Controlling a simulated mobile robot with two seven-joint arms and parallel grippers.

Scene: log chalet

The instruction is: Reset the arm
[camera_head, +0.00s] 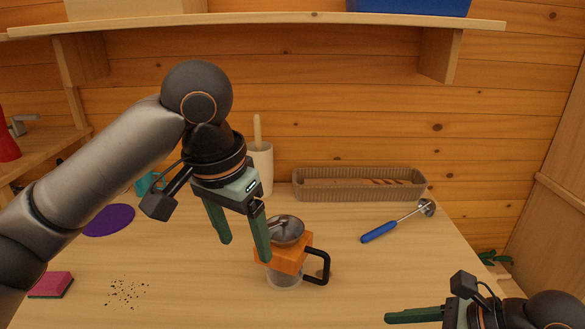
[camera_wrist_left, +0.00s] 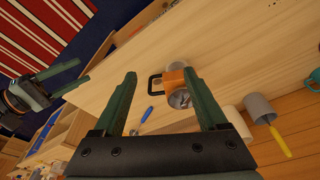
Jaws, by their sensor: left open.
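My left gripper (camera_head: 246,248) is open and empty, pointing down above the table (camera_head: 200,285). Its two green fingers also show apart in the left wrist view (camera_wrist_left: 160,76). Just beyond the fingertips stands an upright clear vessel with an orange band (camera_head: 280,255), a black handle and a metal bowl on top. One finger overlaps its left edge in the head view; I cannot tell the exact gap. My right gripper (camera_head: 390,317) is low at the right, partly cut off by the frame. In the left wrist view its fingers (camera_wrist_left: 76,73) look spread, with nothing between them.
A blue-handled scoop (camera_head: 380,231) and a ribbed tray (camera_head: 310,190) lie to the right and back. A white container (camera_head: 262,165) stands behind my gripper. A shelf (camera_head: 290,25) runs above.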

